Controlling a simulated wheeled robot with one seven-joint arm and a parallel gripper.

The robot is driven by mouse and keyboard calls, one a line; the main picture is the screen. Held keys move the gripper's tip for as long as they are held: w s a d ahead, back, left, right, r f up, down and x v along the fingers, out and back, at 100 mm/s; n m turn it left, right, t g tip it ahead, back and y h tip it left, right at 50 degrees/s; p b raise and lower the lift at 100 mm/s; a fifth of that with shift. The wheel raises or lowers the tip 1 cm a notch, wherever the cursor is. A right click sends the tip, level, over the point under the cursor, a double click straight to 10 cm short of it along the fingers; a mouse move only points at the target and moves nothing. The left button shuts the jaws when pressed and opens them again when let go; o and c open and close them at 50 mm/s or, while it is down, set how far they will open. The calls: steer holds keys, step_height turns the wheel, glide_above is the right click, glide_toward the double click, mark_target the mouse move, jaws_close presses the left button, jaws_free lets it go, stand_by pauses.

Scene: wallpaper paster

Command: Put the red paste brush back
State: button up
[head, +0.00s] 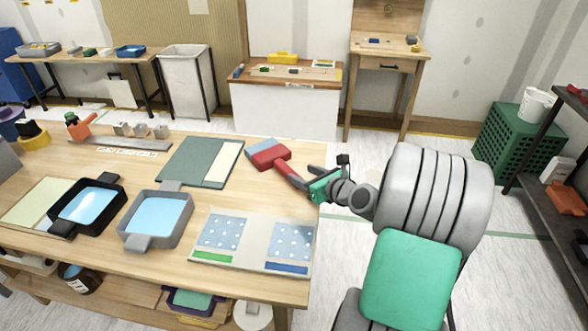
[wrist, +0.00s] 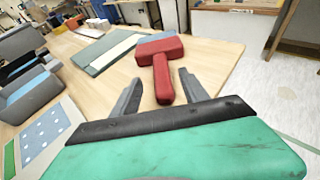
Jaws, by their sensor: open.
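The red paste brush (head: 269,158) lies flat on the wooden table near its right edge, with a grey-blue bristle end to the left and its red handle towards my gripper. In the wrist view the brush (wrist: 160,50) lies ahead, with the handle end between or just beyond my fingers. My gripper (head: 309,179) is open at the table's right edge, and its fingers also show in the wrist view (wrist: 160,80). I cannot tell whether a finger touches the handle. A black tray (head: 118,196) and a grey tray (head: 184,226) hold light-blue paste.
A green mat with a pale strip (head: 190,160) lies left of the brush. A board with two dotted panels (head: 256,243) lies at the front right. A metal ruler (head: 125,143) and an orange tool (head: 79,128) are at the back left. Bare wood surrounds the brush.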

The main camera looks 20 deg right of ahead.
steer(key=v, duration=0.5)
steer(key=s+a+r+n+g+p, duration=0.2)
steer(key=a+n+g+p, duration=0.2)
steer(key=a+n, duration=0.45)
steer(key=s+a+r+n+g+p, duration=0.3)
steer(key=a+n, duration=0.3)
steer(key=n, duration=0.5)
steer(key=s+a+r+n+g+h+p, duration=0.2)
steer(key=s+r+n, duration=0.4)
steer(key=s+n, duration=0.4)
steer(key=a+n+g+p, duration=0.1)
steer(key=n+p, duration=0.1)
steer(key=n, duration=0.1)
steer(key=shift+r, duration=0.3)
steer(key=shift+s+a+n, duration=0.1)
steer(key=shift+s+n, duration=0.05)
steer(key=shift+n, duration=0.1)
